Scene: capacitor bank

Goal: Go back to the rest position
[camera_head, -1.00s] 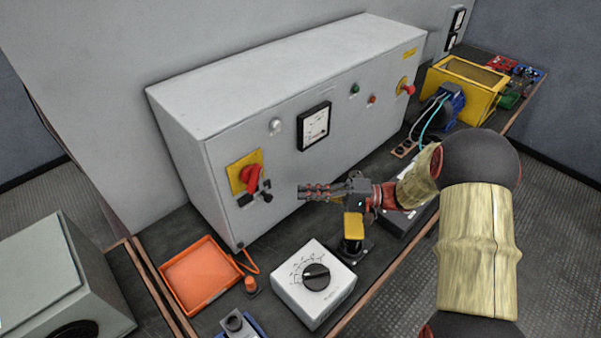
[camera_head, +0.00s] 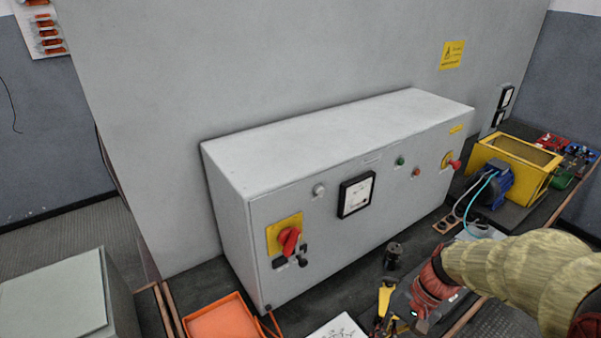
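My gripper (camera_head: 384,308) is at the lower middle right of the head view, above the bench in front of the grey cabinet (camera_head: 290,152). It points down and is partly hidden by my own wrist, so its fingers are hard to make out. The arm reaches in from the lower right in a yellowish sleeve. The cabinet front carries a red rotary switch on a yellow plate (camera_head: 287,238), a dial meter (camera_head: 356,194), a green button (camera_head: 400,161) and a red emergency knob (camera_head: 453,164). The gripper is apart from all of these.
An orange tray (camera_head: 222,317) and a white box (camera_head: 338,328) lie at the bottom edge, both cut off. A small black item (camera_head: 393,254) stands behind my gripper. A yellow machine with a blue motor (camera_head: 492,185) stands at the right. A grey box (camera_head: 55,300) is lower left.

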